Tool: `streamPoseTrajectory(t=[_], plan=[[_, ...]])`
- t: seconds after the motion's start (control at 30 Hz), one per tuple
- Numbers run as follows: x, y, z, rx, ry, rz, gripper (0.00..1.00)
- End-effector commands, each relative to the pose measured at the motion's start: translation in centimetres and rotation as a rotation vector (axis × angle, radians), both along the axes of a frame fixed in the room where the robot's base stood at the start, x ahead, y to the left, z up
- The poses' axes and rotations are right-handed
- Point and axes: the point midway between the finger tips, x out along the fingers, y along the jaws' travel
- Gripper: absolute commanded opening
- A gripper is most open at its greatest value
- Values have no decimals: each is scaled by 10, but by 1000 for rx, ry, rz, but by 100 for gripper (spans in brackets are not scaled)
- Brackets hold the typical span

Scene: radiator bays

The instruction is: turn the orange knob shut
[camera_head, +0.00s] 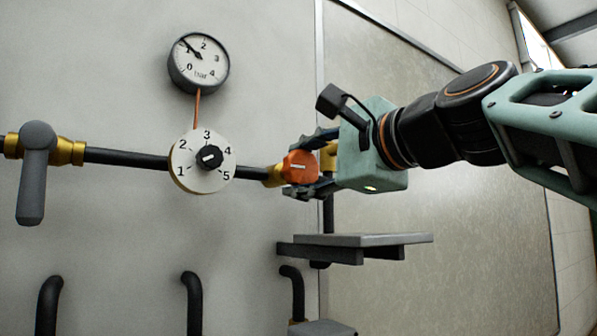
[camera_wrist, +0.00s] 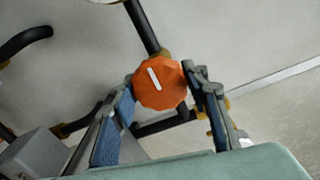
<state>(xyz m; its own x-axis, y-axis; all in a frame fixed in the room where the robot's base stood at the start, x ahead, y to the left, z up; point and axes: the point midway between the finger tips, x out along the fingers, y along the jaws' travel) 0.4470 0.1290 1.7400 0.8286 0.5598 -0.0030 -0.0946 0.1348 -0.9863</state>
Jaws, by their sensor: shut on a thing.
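The orange knob (camera_head: 301,166) sits on a brass fitting at the right end of the dark wall pipe. It is faceted and has a white line on its face, which lies nearly level in the head view. In the wrist view the orange knob (camera_wrist: 160,84) shows its white line slanted. My gripper (camera_head: 310,164) reaches in from the right, one finger above the knob and one below. In the wrist view my gripper (camera_wrist: 158,92) has its fingers on both sides of the knob, shut on it. The exact contact points are partly hidden.
A white dial numbered 1 to 5 (camera_head: 192,172) with a black knob sits left on the pipe. A round gauge (camera_head: 199,63) is above it. A grey lever valve (camera_head: 36,172) is at far left. A grey shelf (camera_head: 355,241) juts out below my gripper.

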Motion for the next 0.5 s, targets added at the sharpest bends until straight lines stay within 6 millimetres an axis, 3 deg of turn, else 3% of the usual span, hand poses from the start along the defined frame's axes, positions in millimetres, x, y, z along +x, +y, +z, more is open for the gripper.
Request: streamPoseTrajectory(t=[0.4,0.43,0.5], plan=[[0,0,-1,7,7,1,18],[0,0,-1,7,7,1,45],[0,0,-1,7,7,1,53]])
